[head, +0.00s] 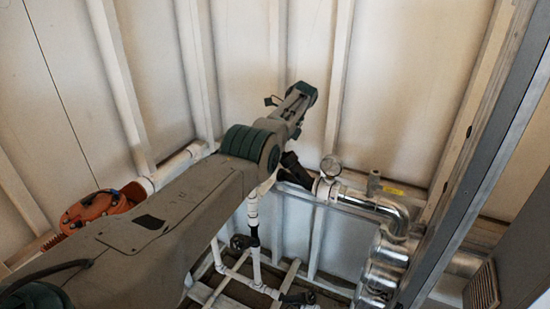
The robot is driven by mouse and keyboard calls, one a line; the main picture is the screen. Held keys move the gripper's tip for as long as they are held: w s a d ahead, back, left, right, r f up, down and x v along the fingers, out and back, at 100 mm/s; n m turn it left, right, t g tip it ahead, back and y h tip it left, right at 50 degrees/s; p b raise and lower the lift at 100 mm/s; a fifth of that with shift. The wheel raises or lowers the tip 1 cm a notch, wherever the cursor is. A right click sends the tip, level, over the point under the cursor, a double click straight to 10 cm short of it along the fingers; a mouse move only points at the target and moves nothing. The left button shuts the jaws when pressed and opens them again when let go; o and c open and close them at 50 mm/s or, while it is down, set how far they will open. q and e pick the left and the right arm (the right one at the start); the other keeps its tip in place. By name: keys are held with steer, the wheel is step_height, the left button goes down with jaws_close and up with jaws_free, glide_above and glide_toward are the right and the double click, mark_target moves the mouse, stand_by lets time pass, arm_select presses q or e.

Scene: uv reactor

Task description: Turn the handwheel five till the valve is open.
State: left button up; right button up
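My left arm reaches in from the lower left across the middle of the head view. Its far end, where my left gripper (298,101) is, points up toward the wall panels; small dark parts stick out there, and I cannot tell whether the fingers are open or shut. I see nothing held. A small dark handwheel (240,242) sits on the white pipework below the arm. Another dark valve part (298,298) is at the bottom edge. No number five is readable, so I cannot tell which one is handwheel five. My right gripper is not in view.
A red-orange round fitting (97,208) sits on the pipe at left, partly behind my arm. A dark grey post (480,165) runs along the right. White ribbed walls close off the back.

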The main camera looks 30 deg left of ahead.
arm_select(q)
steer(key=shift+r, duration=0.15)
stand_by(0.3)
steer(key=o, duration=0.9)
steer(key=shift+c, duration=0.2)
steer(key=shift+w+a+f, duration=0.1)
steer(key=shift+f, duration=0.1)
steer(key=shift+r, duration=0.1)
